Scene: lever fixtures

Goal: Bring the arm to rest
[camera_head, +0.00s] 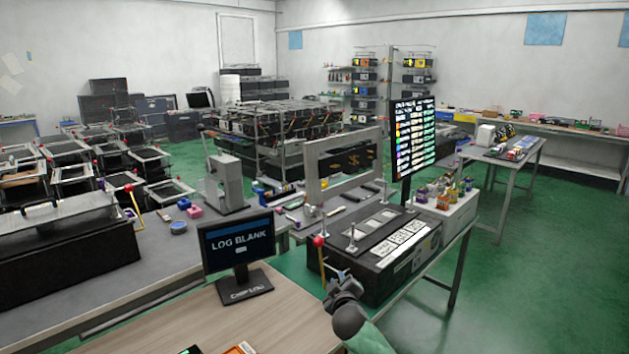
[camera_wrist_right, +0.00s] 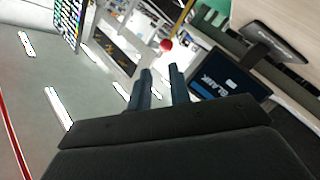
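My right arm comes in at the bottom centre of the head view. Its gripper (camera_head: 337,276) hangs in front of the black fixture box (camera_head: 375,262), just below a lever with a red ball knob (camera_head: 318,241). In the right wrist view the two fingers (camera_wrist_right: 160,72) stand apart with a gap and nothing between them. The red knob (camera_wrist_right: 166,45) shows beyond the fingertips, apart from them. My left gripper is not in view.
A monitor reading "LOG BLANK" (camera_head: 238,243) stands on the wooden desk (camera_head: 280,318) left of the gripper. A grey frame (camera_head: 343,165) rises over the fixture, with a tall lit display (camera_head: 412,140) behind. Another red-knobbed lever (camera_head: 130,188) is at left. Green floor is clear at right.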

